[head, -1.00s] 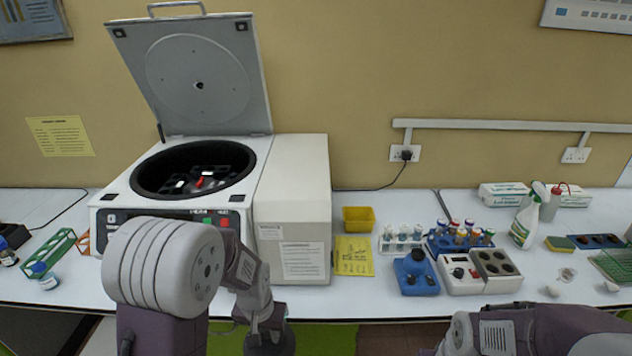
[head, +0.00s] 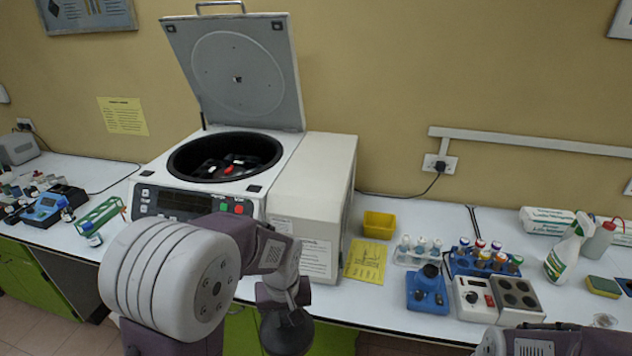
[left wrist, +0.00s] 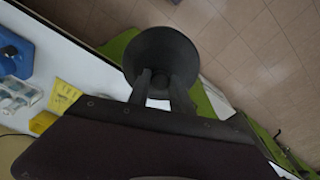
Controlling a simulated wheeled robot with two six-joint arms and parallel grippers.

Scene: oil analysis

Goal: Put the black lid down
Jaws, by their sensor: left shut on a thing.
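The black lid (head: 286,334) is a dark, round, cone-like piece. It hangs low in front of the bench edge in the head view. My left gripper (head: 284,305) is shut on it from above, and the lid is clear of the bench top. In the left wrist view the lid (left wrist: 160,55) is wide and dark, between and beyond the two fingertips (left wrist: 160,92), with floor tiles behind it. The right arm shows at the lower right of the head view, but its gripper is out of frame.
A centrifuge (head: 318,185) with its hinged cover raised stands behind my left arm. A yellow tray (head: 379,225), tube racks (head: 486,262) and a blue device (head: 427,290) stand to its right. A green rack (head: 98,215) stands to its left. Bench near the yellow sheet (head: 366,262) is partly free.

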